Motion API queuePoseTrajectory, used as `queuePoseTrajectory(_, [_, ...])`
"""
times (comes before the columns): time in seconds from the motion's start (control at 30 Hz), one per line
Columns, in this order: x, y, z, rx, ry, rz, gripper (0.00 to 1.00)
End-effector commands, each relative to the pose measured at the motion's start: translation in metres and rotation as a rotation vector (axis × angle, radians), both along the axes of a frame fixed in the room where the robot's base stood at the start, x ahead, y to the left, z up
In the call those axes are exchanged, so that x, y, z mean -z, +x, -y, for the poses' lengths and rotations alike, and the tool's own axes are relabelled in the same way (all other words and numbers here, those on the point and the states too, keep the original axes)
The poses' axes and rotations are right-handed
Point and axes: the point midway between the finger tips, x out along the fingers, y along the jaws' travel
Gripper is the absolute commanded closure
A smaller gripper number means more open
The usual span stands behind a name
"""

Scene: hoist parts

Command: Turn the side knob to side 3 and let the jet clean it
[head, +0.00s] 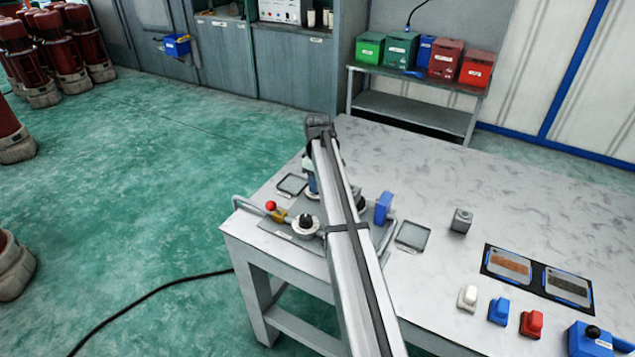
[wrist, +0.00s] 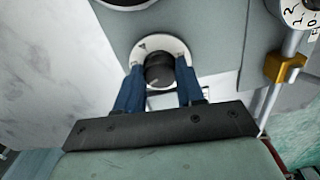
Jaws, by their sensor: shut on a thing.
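In the wrist view, a dark round knob (wrist: 157,72) sits on a white disc (wrist: 172,46) with a small triangle mark. A thin light line shows on the knob's near side. My gripper (wrist: 159,66) has its blue fingers on the knob's left and right sides and is shut on it. The side number cannot be read there. In the head view, my gripper (head: 311,182) is low over the grey fixture plate (head: 283,238), and my arm hides the gripped knob. I cannot make out a jet or the part it cleans.
A numbered dial (head: 305,225) with a black knob, a brass fitting (head: 281,216) and a red ball (head: 270,206) are on the fixture. A blue block (head: 383,207) stands right of my arm. A small grey block (head: 461,220) sits farther right; the table's back is clear.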

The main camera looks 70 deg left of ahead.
Motion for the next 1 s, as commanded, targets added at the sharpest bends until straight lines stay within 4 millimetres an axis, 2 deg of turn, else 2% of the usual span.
queuePoseTrajectory(0.37, [-0.0002, -0.0001, 0.0001, 0.11, 0.0, 0.0, 0.93])
queuePoseTrajectory(1.0, [-0.0003, -0.0011, 0.0004, 0.614, 0.001, 0.001, 0.93])
